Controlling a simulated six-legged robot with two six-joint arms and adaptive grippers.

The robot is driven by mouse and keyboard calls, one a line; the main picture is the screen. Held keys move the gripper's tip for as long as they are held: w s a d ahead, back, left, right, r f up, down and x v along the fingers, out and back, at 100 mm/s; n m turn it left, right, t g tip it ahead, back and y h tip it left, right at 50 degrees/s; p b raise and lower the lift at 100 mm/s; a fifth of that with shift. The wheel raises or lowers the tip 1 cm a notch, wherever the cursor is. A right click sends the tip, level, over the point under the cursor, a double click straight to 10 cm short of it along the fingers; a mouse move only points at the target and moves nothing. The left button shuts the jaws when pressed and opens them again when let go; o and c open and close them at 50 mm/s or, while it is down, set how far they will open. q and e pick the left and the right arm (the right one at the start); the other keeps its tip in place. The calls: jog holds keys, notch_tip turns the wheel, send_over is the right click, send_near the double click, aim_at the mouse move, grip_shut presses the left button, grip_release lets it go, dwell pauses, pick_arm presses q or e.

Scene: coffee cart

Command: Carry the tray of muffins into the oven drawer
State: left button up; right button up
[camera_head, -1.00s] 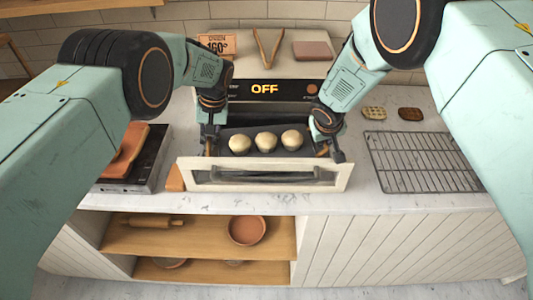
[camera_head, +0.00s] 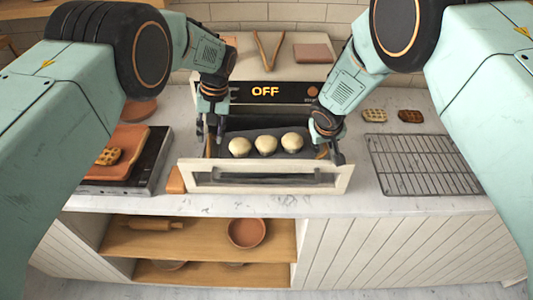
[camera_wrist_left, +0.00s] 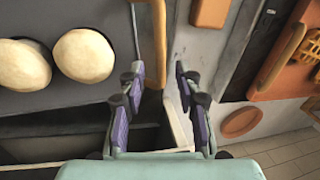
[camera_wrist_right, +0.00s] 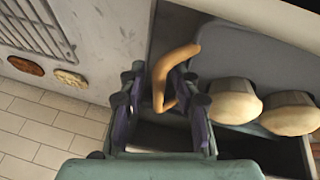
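The dark tray (camera_head: 252,133) carries three pale muffins (camera_head: 265,145) and lies inside the pulled-out oven drawer (camera_head: 265,190), behind its cream front. My left gripper (camera_head: 213,142) is at the tray's left end. In the left wrist view its fingers (camera_wrist_left: 160,72) are apart, with the left wooden handle (camera_wrist_left: 157,35) ahead between them, not clamped. My right gripper (camera_head: 328,152) is at the tray's right end. In the right wrist view its fingers (camera_wrist_right: 160,75) stand apart around the curved right handle (camera_wrist_right: 178,62), with a gap showing beside it.
The oven (camera_head: 240,94) behind reads OFF. A wire rack (camera_head: 425,165) and two waffles (camera_head: 392,115) lie on the counter at right. A griddle (camera_head: 150,165) with an orange board (camera_head: 130,140) stands at left. Open shelves (camera_head: 200,240) are below.

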jog(key=shift+s+d, duration=0.1)
jog(key=shift+r, duration=0.3)
jog(key=v, duration=0.6)
jog(key=shift+s+r, duration=0.25)
jog(key=shift+s, duration=0.05)
jog(key=shift+r, duration=0.15)
pick_arm(q)
jog(key=v, duration=0.4)
jog(key=shift+s, duration=0.15)
